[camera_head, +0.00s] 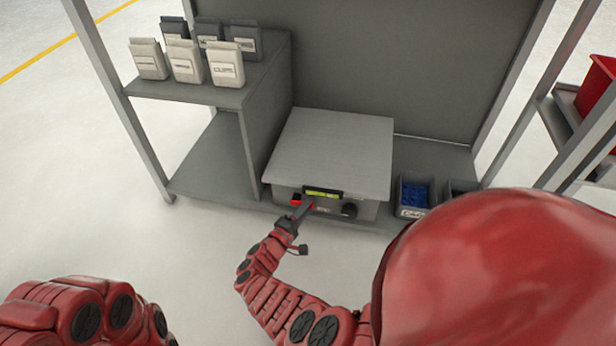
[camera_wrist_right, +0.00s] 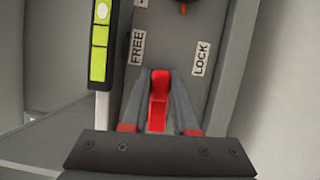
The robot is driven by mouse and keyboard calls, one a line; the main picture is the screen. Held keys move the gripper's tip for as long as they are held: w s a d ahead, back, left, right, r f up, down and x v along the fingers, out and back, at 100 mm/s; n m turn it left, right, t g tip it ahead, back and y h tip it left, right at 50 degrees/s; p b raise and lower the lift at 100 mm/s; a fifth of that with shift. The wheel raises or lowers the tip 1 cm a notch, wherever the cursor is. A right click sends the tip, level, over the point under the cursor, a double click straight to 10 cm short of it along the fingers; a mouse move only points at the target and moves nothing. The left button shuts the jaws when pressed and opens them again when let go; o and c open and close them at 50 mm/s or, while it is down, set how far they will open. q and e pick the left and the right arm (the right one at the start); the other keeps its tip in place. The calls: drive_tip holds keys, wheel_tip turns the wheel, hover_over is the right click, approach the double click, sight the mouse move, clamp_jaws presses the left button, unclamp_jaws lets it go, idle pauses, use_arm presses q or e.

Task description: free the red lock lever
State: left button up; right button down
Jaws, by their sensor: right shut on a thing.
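The red lock lever (camera_wrist_right: 159,88) shows in the right wrist view, between the two grey fingers of my right gripper (camera_wrist_right: 161,80). The fingers are shut on it. A FREE label (camera_wrist_right: 137,47) lies up and to the left of the lever, and a LOCK label (camera_wrist_right: 201,58) up and to the right. In the head view my right gripper (camera_head: 303,211) reaches the front face of the grey box-shaped device (camera_head: 333,152), hiding part of that face. My left gripper is out of view; only part of the left arm shows at bottom left.
A yellow-green display (camera_head: 322,193) and a dark knob (camera_head: 349,210) are on the device's front. A grey bin with blue parts (camera_head: 414,194) stands to its right. Several labelled pouches stand on the shelf (camera_head: 190,90) at left. Frame posts rise at both sides.

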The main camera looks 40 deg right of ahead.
drive_tip(key=n, duration=0.1)
drive_tip(key=r+n+t+h+b, duration=0.1)
drive_tip(key=n, duration=0.1)
drive_tip(key=shift+w+a, duration=0.2)
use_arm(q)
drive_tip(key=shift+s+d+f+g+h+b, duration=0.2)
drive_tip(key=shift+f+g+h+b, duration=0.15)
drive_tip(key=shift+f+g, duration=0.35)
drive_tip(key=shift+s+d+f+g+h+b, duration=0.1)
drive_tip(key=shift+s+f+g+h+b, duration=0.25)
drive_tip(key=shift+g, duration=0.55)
use_arm(e)
drive_tip(key=shift+w+a+r+n+t+h, duration=0.1)
drive_tip(key=shift+r+n+t, duration=0.15)
drive_tip(key=shift+n, duration=0.4)
drive_tip(key=shift+d+r+n+t+h, duration=0.1)
drive_tip(key=shift+r+n+t, duration=0.1)
drive_tip(key=shift+n, duration=0.5)
drive_tip(key=shift+w+a+r+n+t+h, duration=0.15)
drive_tip(key=shift+n+t, duration=0.1)
drive_tip(key=shift+n, duration=0.4)
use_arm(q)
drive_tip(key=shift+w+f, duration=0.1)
use_arm(e)
drive_tip(key=c, duration=0.7)
unclamp_jaws()
drive_tip(key=shift+s, duration=0.1)
